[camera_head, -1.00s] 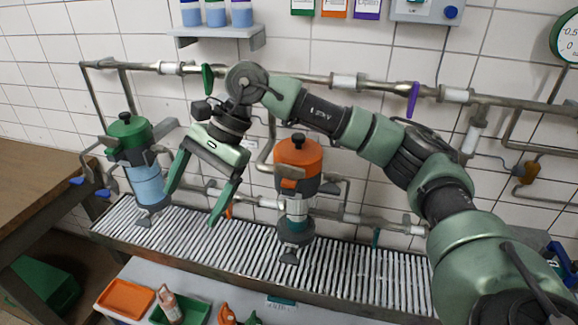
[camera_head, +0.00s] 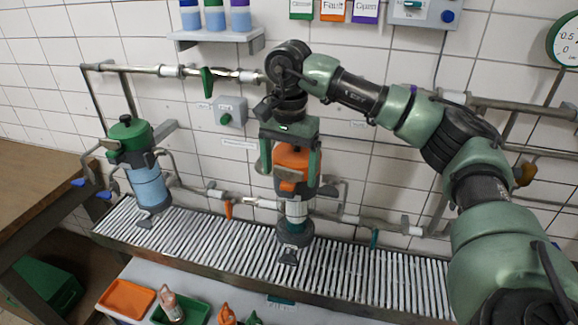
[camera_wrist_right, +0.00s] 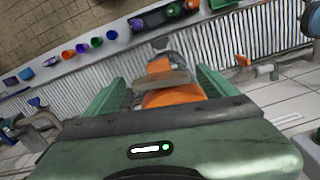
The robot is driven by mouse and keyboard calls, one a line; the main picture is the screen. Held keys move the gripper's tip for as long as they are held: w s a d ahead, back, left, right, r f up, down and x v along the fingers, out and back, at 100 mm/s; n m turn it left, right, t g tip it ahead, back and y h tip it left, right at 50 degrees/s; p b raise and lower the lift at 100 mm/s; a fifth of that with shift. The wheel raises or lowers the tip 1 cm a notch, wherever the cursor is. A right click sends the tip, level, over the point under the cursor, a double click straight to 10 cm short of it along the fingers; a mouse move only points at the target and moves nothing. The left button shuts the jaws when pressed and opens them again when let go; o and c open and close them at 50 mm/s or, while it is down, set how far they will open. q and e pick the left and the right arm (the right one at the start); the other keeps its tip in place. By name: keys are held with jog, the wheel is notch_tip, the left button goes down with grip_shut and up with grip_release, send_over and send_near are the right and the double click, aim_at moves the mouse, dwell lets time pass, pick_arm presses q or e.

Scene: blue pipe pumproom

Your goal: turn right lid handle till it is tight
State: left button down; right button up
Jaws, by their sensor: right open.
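The right housing has an orange lid (camera_head: 298,160) and stands on the slatted grating. Its top handle is hidden behind my right gripper in the head view. My right gripper (camera_head: 291,172) is open and points down, with one finger on each side of the orange lid. In the right wrist view the orange lid (camera_wrist_right: 172,97) shows between the two green fingers, with a gap at each side. Whether a finger touches the lid cannot be told. The left housing with a green lid (camera_head: 130,132) and a blue body stands at the left. My left gripper is not in view.
Pipes with a green valve handle (camera_head: 207,82) run along the tiled wall behind. A shelf (camera_head: 215,39) with bottles hangs above. An orange tray (camera_head: 127,297) and a green tray (camera_head: 195,309) lie in front. The grating (camera_head: 370,268) right of the housing is clear.

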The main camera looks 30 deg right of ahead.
jog(key=shift+w+f, duration=0.1)
jog(key=shift+f, duration=0.1)
jog(key=c, duration=1.3)
jog(key=shift+m+b, duration=0.3)
jog(key=shift+m, duration=0.4)
jog(key=shift+c, duration=0.3)
jog(key=o, duration=1.4)
jog(key=shift+c, duration=0.2)
